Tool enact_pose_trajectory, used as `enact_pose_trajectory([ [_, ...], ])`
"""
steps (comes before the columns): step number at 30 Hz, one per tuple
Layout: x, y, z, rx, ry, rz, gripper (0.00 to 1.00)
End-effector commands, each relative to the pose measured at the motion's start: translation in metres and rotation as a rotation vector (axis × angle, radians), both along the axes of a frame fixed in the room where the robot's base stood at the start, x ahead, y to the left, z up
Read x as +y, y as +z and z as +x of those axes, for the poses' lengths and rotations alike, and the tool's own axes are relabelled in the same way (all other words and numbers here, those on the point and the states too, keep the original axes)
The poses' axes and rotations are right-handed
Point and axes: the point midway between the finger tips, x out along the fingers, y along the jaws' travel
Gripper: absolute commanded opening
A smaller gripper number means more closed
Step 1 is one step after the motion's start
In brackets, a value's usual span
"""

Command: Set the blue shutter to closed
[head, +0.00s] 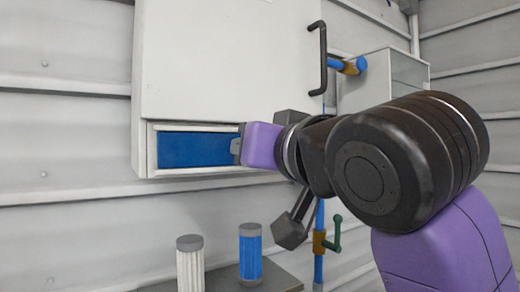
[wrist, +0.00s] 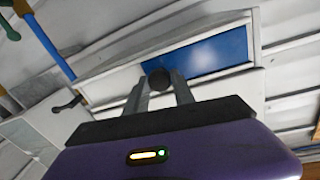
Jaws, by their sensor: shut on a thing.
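The blue shutter (head: 190,149) is a flat blue panel in a pale frame at the bottom of a white cabinet. It fills the visible left part of the opening in the head view; its right end is hidden behind my gripper. In the wrist view the blue shutter (wrist: 208,52) shows with a round dark knob (wrist: 158,78) at its near end. My gripper (wrist: 163,84) has its two fingers closed around this knob. In the head view my gripper (head: 238,148) is at the right end of the shutter.
The white cabinet (head: 225,60) has a dark bar handle (head: 318,58) on its right. Below stand a white ribbed cylinder (head: 190,265) and a blue one (head: 250,252) on a grey surface. A blue pipe with a green-handled valve (head: 330,240) runs behind my arm.

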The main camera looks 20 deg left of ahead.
Motion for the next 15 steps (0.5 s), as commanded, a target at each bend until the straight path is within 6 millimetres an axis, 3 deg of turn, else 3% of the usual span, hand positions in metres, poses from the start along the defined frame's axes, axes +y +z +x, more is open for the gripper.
enact_pose_trajectory([
  [4, 0.0033, -0.0008, -0.0034, -0.001, 0.01, -0.002, 0.0],
  [5, 0.0035, -0.0008, -0.0036, 0.0, 0.01, -0.002, 0.32],
  [8, 0.0033, -0.0006, -0.0036, -0.001, 0.01, -0.002, 0.51],
  [15, 0.0023, -0.0004, -0.0023, -0.001, 0.007, -0.001, 0.51],
])
